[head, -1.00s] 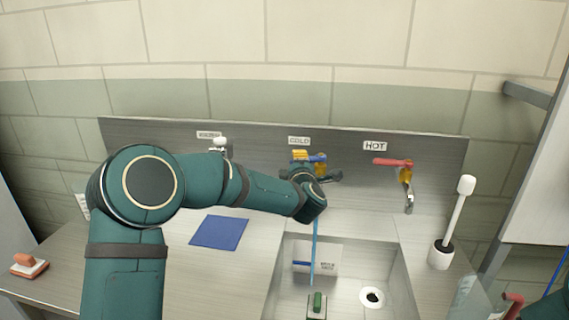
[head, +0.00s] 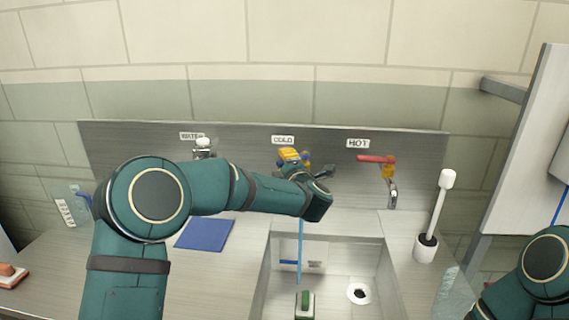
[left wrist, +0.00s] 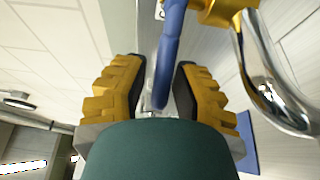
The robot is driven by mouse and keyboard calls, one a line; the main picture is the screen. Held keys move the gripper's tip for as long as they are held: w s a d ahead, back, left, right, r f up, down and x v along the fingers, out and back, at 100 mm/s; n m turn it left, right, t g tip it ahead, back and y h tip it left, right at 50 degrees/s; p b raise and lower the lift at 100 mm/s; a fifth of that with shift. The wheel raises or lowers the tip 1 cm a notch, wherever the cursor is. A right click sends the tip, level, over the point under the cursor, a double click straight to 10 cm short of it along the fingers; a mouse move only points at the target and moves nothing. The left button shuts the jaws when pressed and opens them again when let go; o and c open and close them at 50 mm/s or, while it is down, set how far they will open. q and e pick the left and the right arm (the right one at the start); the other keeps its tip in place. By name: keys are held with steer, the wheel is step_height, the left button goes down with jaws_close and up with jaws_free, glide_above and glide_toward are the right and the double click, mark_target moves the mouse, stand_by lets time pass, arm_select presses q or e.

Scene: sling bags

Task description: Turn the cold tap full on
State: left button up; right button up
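The cold tap's blue lever (head: 306,157) shows in part below the COLD label, with the rest of the tap largely hidden behind my left arm. My left gripper (head: 290,154) is at this tap, its yellow fingers beside the lever. In the left wrist view the blue lever (left wrist: 168,58) hangs between the two open fingers of my left gripper (left wrist: 160,90), with a small gap seen on each side. The brass tap body (left wrist: 225,10) and chrome spout (left wrist: 262,85) are to the right there. My right gripper is out of view.
The hot tap with its red lever (head: 376,159) is to the right. A third tap (head: 203,146) is to the left. The sink (head: 340,262) holds a green-handled brush (head: 305,300). A white brush in a holder (head: 427,247) stands at the right. A blue cloth (head: 205,234) lies left.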

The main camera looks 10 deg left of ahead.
arm_select(q)
steer(key=shift+o, duration=0.9)
steer(key=v, duration=1.2)
steer(key=shift+f, duration=0.1)
